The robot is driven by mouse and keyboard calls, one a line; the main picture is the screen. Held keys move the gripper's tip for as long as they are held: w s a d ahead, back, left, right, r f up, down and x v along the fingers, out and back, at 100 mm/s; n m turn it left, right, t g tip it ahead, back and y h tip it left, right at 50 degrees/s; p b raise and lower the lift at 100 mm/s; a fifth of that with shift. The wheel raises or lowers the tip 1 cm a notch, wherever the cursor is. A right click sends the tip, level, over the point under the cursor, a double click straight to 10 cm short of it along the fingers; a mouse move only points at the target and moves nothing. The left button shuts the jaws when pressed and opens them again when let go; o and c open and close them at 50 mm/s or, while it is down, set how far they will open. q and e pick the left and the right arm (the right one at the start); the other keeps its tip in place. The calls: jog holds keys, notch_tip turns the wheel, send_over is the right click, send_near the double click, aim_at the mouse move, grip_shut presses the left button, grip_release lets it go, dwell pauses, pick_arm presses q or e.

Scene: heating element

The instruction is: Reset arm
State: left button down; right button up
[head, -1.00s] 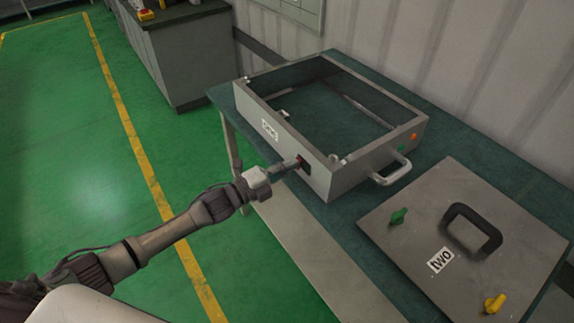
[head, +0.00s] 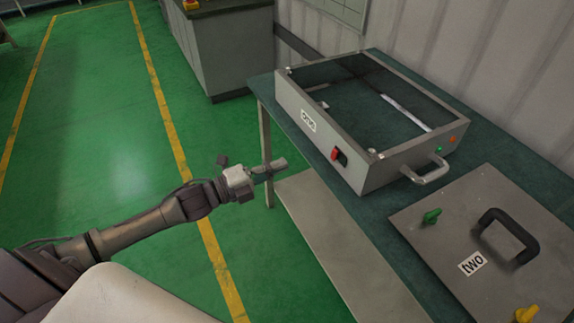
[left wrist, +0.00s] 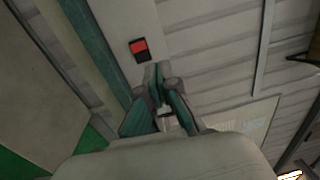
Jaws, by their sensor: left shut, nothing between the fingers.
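My left gripper (head: 270,168) is shut and empty in the head view. It hangs over the floor, left of the table and apart from the grey box. In the left wrist view its fingers (left wrist: 160,88) are together. The grey open-topped box (head: 322,135) labelled "one" stands on the table. A red rocker switch (head: 336,154) sits on its near side; it also shows in the left wrist view (left wrist: 139,47), just above the fingertips. My right gripper is not in view.
The green-topped table (head: 372,219) carries a flat grey panel (head: 440,250) labelled "two", with a black handle (head: 509,232), green knob (head: 432,216) and yellow knob (head: 526,313). A dark-topped cabinet (head: 228,50) stands behind. The green floor (head: 110,130) at left is clear.

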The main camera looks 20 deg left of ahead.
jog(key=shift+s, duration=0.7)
pick_arm(q)
jog(key=a+f+n+y, duration=0.3)
jog(key=f+n, duration=0.1)
jog(key=f, duration=0.4)
jog(key=a+f+n+y, duration=0.3)
jog(key=f+n, duration=0.1)
jog(key=f, duration=0.4)
jog(key=s+a+f+n+g+y, duration=0.2)
jog(key=s+f+n, duration=0.15)
jog(key=f, duration=0.55)
jog(key=s+a+f+n+g+y, duration=0.1)
jog(key=s+f+n+g+y, duration=0.2)
jog(key=f, duration=0.5)
jog(key=s+d+f+n+g, duration=0.2)
jog(key=s+f+n+g, duration=0.15)
jog(key=s+f, duration=1.05)
jog(key=s+d+f+n+g, duration=0.1)
jog(key=s+d+f, duration=0.1)
jog(key=s, duration=0.6)
jog(key=s+d+f+n+g, duration=0.2)
jog(key=s+d+f, duration=0.1)
jog(key=s, duration=0.4)
jog(key=s+d+f+n+g, duration=0.2)
jog(key=s, duration=0.6)
jog(key=shift+s+d+f+y, duration=0.3)
jog(key=shift+d+f, duration=0.05)
jog(key=shift+f, duration=0.05)
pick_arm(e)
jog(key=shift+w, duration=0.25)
